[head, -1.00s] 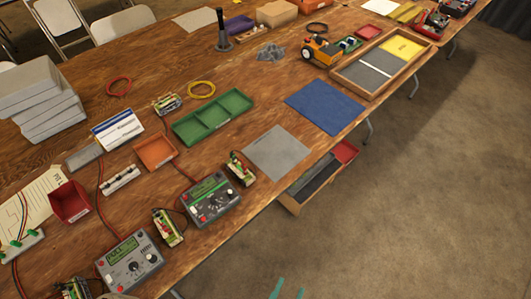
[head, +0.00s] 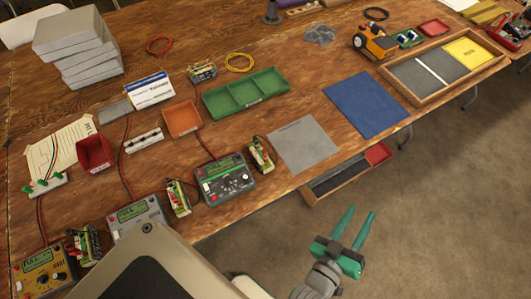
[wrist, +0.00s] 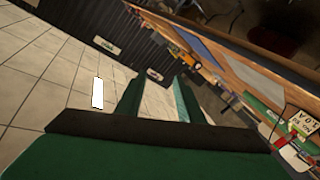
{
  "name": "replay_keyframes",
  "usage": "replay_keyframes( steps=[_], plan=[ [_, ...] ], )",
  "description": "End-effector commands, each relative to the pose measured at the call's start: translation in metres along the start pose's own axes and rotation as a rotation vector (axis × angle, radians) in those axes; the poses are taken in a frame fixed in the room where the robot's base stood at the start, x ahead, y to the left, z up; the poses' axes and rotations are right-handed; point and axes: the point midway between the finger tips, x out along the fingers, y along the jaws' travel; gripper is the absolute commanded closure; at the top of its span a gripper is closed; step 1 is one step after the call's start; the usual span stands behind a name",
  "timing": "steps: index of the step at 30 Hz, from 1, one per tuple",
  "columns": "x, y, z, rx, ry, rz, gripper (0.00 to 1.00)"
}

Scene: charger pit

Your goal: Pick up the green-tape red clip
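My gripper (head: 361,211) hangs over the floor off the table's front edge. Its two green fingers are apart with nothing between them, and they show the same in the wrist view (wrist: 157,97). I cannot pick out a red clip with green tape for certain. Red and dark objects (head: 514,33) lie at the table's far right corner, cut by the picture edge and too small to tell any tape. Several small packs with coloured bits stand by the chargers, one of them (head: 261,153) right of the middle charger (head: 224,181).
A wooden tray (head: 418,98), blue mat (head: 364,104), grey mat (head: 302,145) and green divided tray (head: 246,94) lie on the table. Grey boxes (head: 77,50) are stacked at the left. A box (head: 343,182) sits below the front edge. Floor at right is clear.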

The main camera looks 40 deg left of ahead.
Motion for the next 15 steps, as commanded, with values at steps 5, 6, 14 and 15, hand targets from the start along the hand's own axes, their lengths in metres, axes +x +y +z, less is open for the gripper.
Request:
replay_keyframes(
  steps=[5, 6, 14, 15],
  plan=[
    [0.065, 0.036, -0.033, -0.098, 0.041, 0.104, 0.66],
    [0.078, 0.045, -0.041, -0.112, 0.044, 0.130, 0.66],
    [0.145, 0.100, -0.096, -0.145, 0.038, 0.318, 0.66],
    [0.153, 0.108, -0.105, -0.140, 0.033, 0.348, 0.66]
  ],
)
